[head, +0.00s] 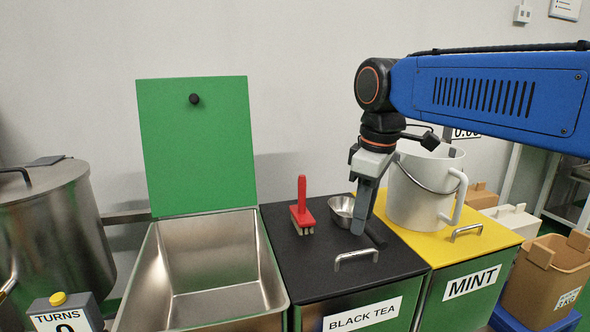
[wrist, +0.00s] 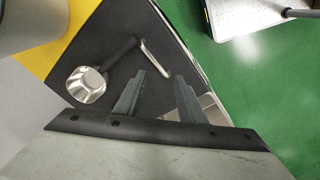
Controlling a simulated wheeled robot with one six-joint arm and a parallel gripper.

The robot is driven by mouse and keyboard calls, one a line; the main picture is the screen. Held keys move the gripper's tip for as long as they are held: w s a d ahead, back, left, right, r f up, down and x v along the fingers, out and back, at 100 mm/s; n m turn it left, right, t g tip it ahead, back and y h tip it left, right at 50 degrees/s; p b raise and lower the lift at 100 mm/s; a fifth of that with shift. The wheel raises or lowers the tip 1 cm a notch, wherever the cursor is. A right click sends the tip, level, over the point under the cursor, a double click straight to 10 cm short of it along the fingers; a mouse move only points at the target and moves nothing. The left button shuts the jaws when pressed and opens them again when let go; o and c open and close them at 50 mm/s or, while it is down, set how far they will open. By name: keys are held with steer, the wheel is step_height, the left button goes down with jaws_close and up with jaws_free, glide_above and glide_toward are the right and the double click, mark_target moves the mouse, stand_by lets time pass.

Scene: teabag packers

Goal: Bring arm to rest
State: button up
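My arm reaches in from the right in the head view. My gripper (head: 360,230) hangs pointing down over the black lid (head: 300,270) of the BLACK TEA bin. The wrist view shows my gripper (wrist: 160,76) with its two fingers apart and nothing between them. A metal scoop (head: 341,208) with a dark handle lies on the black lid, just behind and beside the fingers. The scoop also shows in the wrist view (wrist: 86,84), apart from the fingers. In the head view my fingers cover part of the scoop's handle.
A white pail (head: 415,205) stands on the yellow MINT lid (head: 476,239), close right of my gripper. A red brush (head: 302,212) stands on the black lid. An open metal bin (head: 210,262) with a raised green lid (head: 197,150) is left. A steel drum (head: 60,245) stands far left.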

steer(key=s+d+f+m+t, duration=0.3)
steer(key=s+d+f+m, duration=0.8)
steer(key=s+d+f, duration=0.4)
step_height(320, 180, down, 4)
steer(key=shift+s+r+m+h, duration=0.1)
steer(key=shift+s+m+h, duration=0.2)
steer(key=shift+s+m, duration=0.1)
steer(key=shift+d, duration=0.1)
